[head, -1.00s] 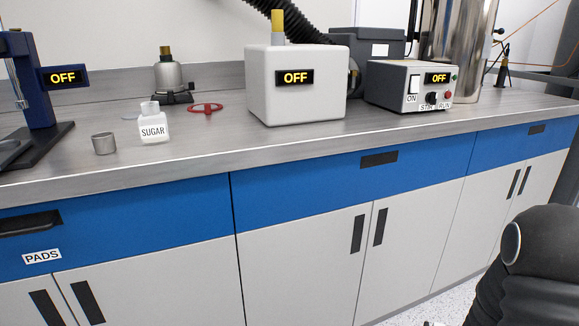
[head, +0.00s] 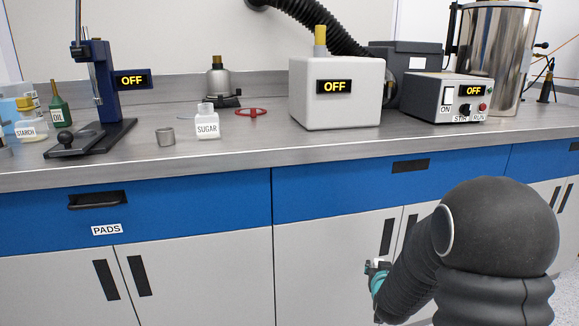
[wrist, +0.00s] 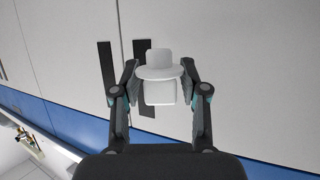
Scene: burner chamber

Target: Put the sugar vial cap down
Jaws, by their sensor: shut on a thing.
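My gripper (wrist: 160,88) is shut on the white sugar vial cap (wrist: 160,65) in the wrist view, with a finger on each side of it. The cap has a round flange and a narrower block above and below it. In the head view my gripper (head: 377,268) is low in front of the cabinet doors, below the bench top, and partly hidden by my arm. A little white of the cap shows there. The sugar vial (head: 207,124), labelled SUGAR, stands upright and uncapped on the grey bench (head: 260,146).
A blue press (head: 100,95) is farther left, near the starch jar (head: 30,125) and oil bottle (head: 60,107). A white box (head: 337,95) reading OFF stands right. Bare bench lies in front of the vial.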

